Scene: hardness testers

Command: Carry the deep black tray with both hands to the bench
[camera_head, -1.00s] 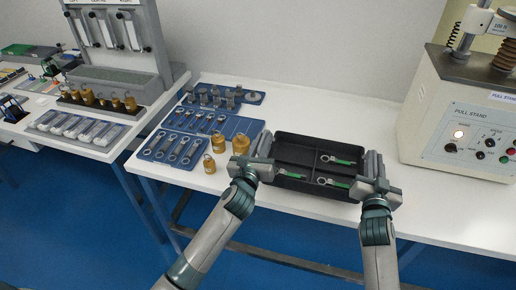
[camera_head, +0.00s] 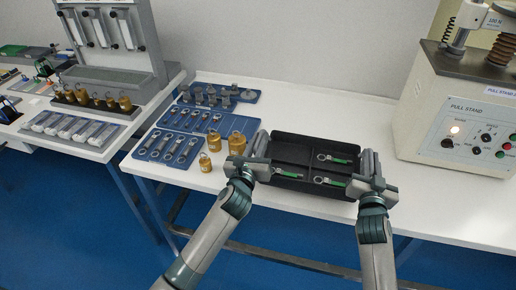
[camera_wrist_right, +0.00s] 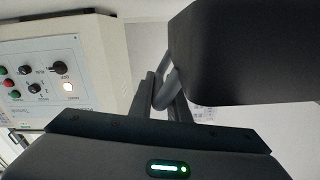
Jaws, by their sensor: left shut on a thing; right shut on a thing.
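The deep black tray (camera_head: 291,184) is at the bench (camera_head: 330,114), over or on its white top near the front edge; I cannot tell if it touches. My left gripper (camera_head: 254,160) is shut on the tray's left side. My right gripper (camera_head: 371,176) is shut on its right side. In the right wrist view a grey handle loop (camera_wrist_right: 167,88) shows between the dark fingers, beside the tray's dark wall (camera_wrist_right: 240,52).
Brass weights (camera_head: 237,143) stand close to the tray's left, beside blue trays (camera_head: 168,148) of metal parts. The pull stand (camera_head: 460,125) is at the right. White bench top is clear behind the tray. Another bench with a rack (camera_head: 110,50) is at the far left.

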